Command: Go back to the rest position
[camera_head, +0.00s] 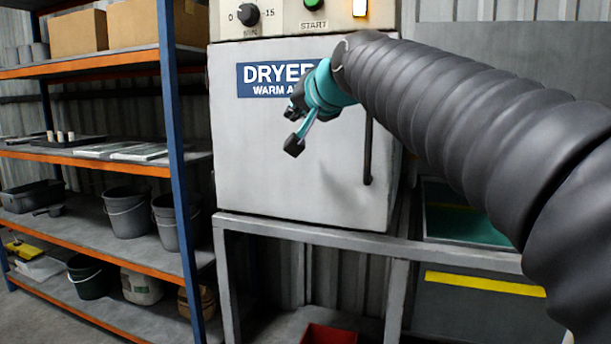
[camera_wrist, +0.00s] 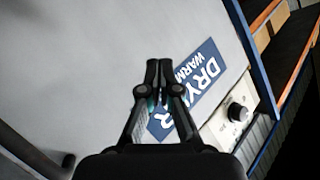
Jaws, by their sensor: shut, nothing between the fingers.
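My gripper (camera_head: 297,130) is in front of the closed door of the dryer (camera_head: 270,160). Its teal wrist partly covers the dryer's blue label. In the wrist view my gripper (camera_wrist: 158,68) has its fingertips together with nothing between them, in front of the white dryer door (camera_wrist: 100,60) and beside the blue label (camera_wrist: 190,85). I cannot tell from the frames whether the fingers touch the door. My arm, in a dark ribbed sleeve, comes in from the right side of the head view.
The dryer stands on a grey metal frame (camera_head: 290,233), with a dark door handle (camera_head: 368,150), a dial (camera_head: 248,14) and a green start button (camera_head: 313,4). Shelves with buckets (camera_head: 126,212) and boxes (camera_head: 78,33) stand at left. A red bin (camera_head: 328,334) sits below.

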